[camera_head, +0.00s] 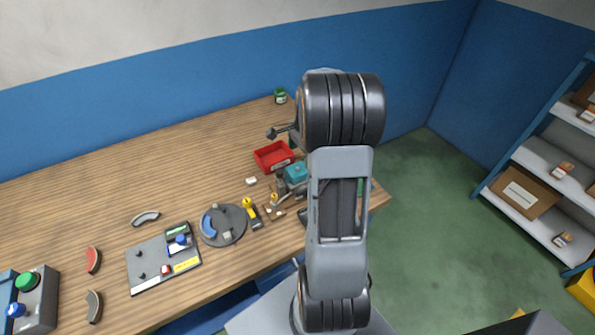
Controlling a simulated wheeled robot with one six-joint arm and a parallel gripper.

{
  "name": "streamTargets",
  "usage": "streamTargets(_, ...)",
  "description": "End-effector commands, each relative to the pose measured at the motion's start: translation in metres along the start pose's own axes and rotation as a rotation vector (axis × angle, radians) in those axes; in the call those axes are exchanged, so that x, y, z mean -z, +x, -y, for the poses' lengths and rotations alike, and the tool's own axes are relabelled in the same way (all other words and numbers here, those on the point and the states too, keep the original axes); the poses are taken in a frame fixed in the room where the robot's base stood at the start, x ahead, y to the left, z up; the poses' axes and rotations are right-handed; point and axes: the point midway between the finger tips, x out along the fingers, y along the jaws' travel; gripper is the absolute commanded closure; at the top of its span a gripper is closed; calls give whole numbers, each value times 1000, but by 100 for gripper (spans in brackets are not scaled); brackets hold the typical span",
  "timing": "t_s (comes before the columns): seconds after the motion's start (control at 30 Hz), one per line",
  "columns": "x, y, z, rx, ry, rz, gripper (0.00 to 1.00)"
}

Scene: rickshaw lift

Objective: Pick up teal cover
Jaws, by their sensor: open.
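A small teal block-shaped cover (296,173) lies on the wooden table near its right end. It is just in front of the red bin and left of my arm. Its right side is close to the arm's outline and may be partly hidden. My arm rises from the bottom of the picture, and its large upper joint is above and right of the cover.
A red bin (274,156) is behind the cover. A round grey tray (237,236), a yellow-and-black tool (252,212) and a grey panel (145,275) lie leftward. A green jar (280,96) stands at the back. The table's back left is clear. Shelves (550,160) stand at right.

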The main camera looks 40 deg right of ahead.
Motion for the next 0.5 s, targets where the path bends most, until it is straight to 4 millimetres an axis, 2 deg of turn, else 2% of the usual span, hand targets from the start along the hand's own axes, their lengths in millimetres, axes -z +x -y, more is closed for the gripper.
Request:
streamTargets(0.1,0,15,0,-1,-1,1,8)
streamTargets(0.37,-1,29,0,-1,-3,1,8)
streamTargets(0.5,-4,46,1,-3,-3,2,8)
